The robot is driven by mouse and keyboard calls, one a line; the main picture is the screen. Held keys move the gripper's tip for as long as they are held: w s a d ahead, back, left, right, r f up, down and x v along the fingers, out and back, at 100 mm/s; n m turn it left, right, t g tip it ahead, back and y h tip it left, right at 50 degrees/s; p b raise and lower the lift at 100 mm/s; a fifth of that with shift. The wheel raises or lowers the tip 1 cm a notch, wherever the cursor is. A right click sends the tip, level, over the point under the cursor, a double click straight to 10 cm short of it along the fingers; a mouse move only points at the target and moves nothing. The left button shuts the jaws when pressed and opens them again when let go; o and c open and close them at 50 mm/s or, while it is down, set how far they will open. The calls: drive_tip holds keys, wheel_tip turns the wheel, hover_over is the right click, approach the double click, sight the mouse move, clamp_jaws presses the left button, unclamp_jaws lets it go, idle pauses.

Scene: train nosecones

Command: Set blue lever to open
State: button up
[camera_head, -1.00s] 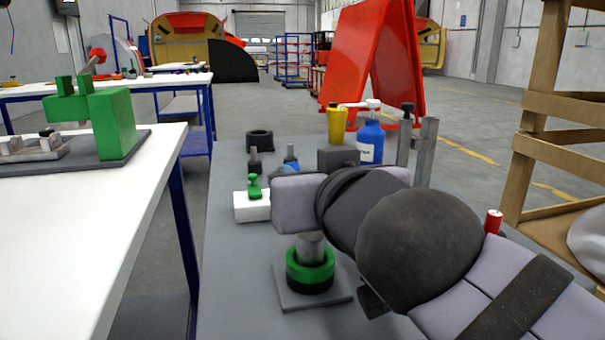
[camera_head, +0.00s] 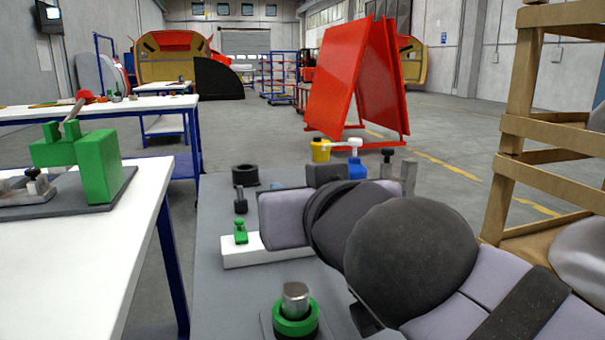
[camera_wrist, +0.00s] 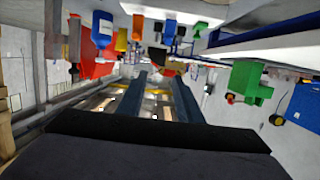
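A small green handle (camera_head: 241,232) stands on a white block (camera_head: 248,252) on the grey table. A dark upright peg (camera_head: 240,200) stands behind it. No blue lever shows clearly in the head view; my arm covers the area to the right of the peg. In the wrist view, which is upside down, a small blue piece (camera_wrist: 182,31) shows beyond the fingers and may be the lever; its setting cannot be read. My gripper (camera_wrist: 160,77) has its two fingers apart with nothing between them. The fingers are hidden in the head view.
A metal cylinder in a green ring (camera_head: 295,318) stands near the table's front. A yellow container (camera_head: 321,150), partly hidden blue bottle (camera_head: 357,168) and black ring (camera_head: 245,175) are at the back. A white bench with a green clamp (camera_head: 98,180) is left; a wooden rack (camera_head: 512,150) is right.

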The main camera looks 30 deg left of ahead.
drive_tip(key=w+a+r+m+g+h+p, duration=0.1)
drive_tip(key=w+a+r+g+h+p, duration=0.3)
drive_tip(key=p, duration=1.6)
drive_tip(key=w+a+r+h+p, duration=0.15)
drive_tip(key=w+r+p, duration=0.45)
drive_tip(key=p, duration=1.3)
drive_tip(key=s+d+f+n+g+h+p, duration=0.1)
drive_tip(key=s+f+g+h+p, duration=0.1)
drive_tip(key=s+f, duration=0.4)
wheel_tip(320, 180, down, 2)
drive_tip(key=shift+s+g, duration=0.25)
drive_tip(key=shift+g, duration=0.65)
drive_tip(key=shift+p+x, duration=1)
drive_tip(key=shift+x, duration=2.6)
